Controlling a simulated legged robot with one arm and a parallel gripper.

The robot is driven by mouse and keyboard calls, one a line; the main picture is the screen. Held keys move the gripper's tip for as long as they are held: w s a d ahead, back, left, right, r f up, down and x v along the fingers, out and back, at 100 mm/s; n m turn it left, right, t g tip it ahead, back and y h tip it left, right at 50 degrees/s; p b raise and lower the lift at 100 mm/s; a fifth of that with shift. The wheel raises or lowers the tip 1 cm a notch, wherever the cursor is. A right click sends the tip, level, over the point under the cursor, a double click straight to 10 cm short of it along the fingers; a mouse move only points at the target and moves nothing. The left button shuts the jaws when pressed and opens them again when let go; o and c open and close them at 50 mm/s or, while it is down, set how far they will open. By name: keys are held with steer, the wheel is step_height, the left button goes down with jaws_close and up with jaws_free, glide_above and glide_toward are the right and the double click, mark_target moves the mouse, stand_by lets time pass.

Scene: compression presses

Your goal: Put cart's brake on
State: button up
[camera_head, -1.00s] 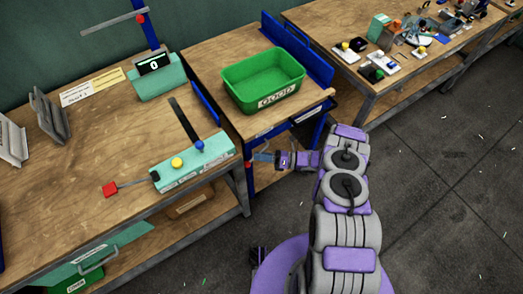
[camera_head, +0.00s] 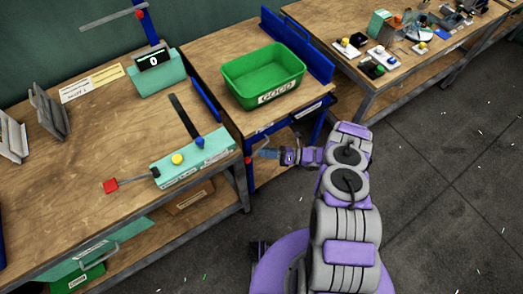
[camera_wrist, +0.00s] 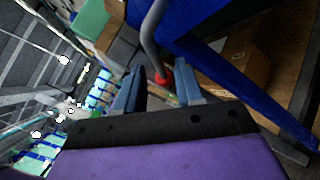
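The cart (camera_head: 232,101) has a wooden top and a blue frame, and stands between two workbenches. A small red knob (camera_head: 248,160) shows at its left front post. In the wrist view a red end (camera_wrist: 165,77) sits on a bent grey bar (camera_wrist: 151,35), beside the cart's blue frame (camera_wrist: 215,62). My gripper (camera_head: 262,154) is just right of the red knob in the head view. In the wrist view my gripper (camera_wrist: 158,84) is open, with the red end in the gap between its blue fingers. Whether they touch it, I cannot tell.
A green bin (camera_head: 277,97) marked GOOD stands on the cart. The left bench (camera_head: 95,140) carries a teal press fixture (camera_head: 192,158) with a red-tipped lever (camera_head: 110,186). Cardboard boxes (camera_wrist: 243,62) are under the cart top. The floor at right is clear.

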steer(key=s+d, duration=0.1)
steer(key=d, duration=1.4)
steer(key=shift+s+d+f+b, duration=0.2)
steer(key=shift+f+b, duration=0.25)
steer(key=shift+w+r, duration=0.1)
steer(key=s+a+r+n+g+h, duration=0.25)
steer(key=a+r+n, duration=0.2)
steer(key=r, duration=0.55)
steer(key=s+a+r+n+g+h, duration=0.1)
steer(key=a+r+n+g+h, duration=0.15)
steer(key=r+n, duration=0.55)
steer(key=s+a+r+n+g+h, duration=0.1)
steer(key=s+a+r+n+g, duration=0.3)
steer(key=r, duration=0.8)
steer(key=s+d+r+n+t+h, duration=0.1)
steer(key=s+r+n+h, duration=0.35)
steer(key=s, duration=0.45)
steer(key=s+d+r+n+t+h, duration=0.2)
steer(key=s+r+n+h, duration=0.3)
steer(key=s, duration=0.4)
steer(key=s+d+r+n+t+h, duration=0.1)
steer(key=s+d+n+t+h, duration=0.1)
steer(key=s+d, duration=0.3)
steer(key=s+h, duration=0.1)
steer(key=s, duration=0.1)
steer(key=shift+s+d+r+n, duration=0.25)
steer(key=shift+s+n, duration=0.05)
steer(key=shift+s, duration=0.1)
